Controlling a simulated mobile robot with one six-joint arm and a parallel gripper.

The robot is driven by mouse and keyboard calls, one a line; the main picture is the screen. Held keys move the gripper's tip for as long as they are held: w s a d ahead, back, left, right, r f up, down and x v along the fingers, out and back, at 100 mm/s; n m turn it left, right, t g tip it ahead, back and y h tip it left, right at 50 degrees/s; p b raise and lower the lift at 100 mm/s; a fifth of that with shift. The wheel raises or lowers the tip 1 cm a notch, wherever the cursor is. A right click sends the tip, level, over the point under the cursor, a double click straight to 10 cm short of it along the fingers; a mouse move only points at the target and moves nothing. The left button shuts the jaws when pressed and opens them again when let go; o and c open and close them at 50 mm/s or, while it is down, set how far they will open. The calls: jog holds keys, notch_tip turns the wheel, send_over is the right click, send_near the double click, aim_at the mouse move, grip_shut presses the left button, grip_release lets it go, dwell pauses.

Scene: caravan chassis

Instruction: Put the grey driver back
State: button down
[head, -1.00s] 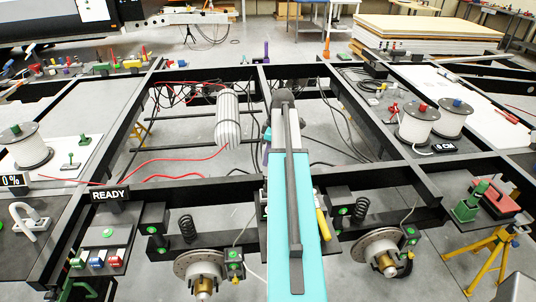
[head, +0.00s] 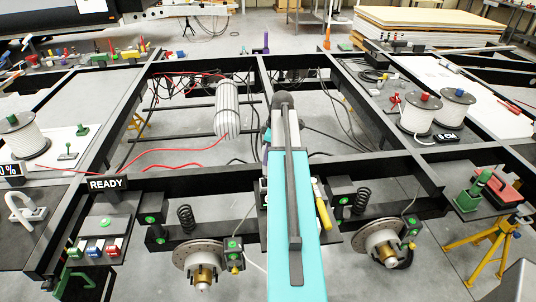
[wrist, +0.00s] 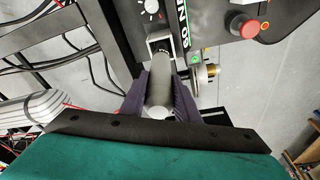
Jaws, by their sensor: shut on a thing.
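The grey driver (wrist: 158,92) shows in the wrist view as a grey cylinder between the two dark purple fingers of my gripper (wrist: 160,98). The gripper is shut on it. The driver's far end is at a square, light-rimmed opening (wrist: 160,42) on a dark panel; I cannot tell whether it is inside or just in front. In the head view my teal arm covers the driver and most of the gripper.
The panel carries a dial (wrist: 149,6) and a red button (wrist: 249,28) close to the gripper. A yellow-handled tool (head: 322,205) stands right of my arm. Black frame beams, a ribbed grey cylinder (head: 228,110) and loose cables surround the area.

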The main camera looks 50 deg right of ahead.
jog(key=shift+f+b, duration=0.45)
jog(key=shift+f, duration=0.65)
jog(key=c, duration=1.3)
grip_release()
jog(key=shift+r, duration=0.15)
jog(key=shift+s+d+r+b, duration=0.2)
jog(key=shift+s+r+b, duration=0.3)
jog(key=shift+r, duration=1.7)
jog(key=shift+s+d+r+b, duration=0.3)
jog(key=shift+r+b, duration=0.3)
jog(key=shift+r, duration=1.6)
jog(key=shift+s+d+r+b, duration=0.15)
jog(key=shift+s+r+b, duration=0.35)
jog(key=shift+r, duration=1.7)
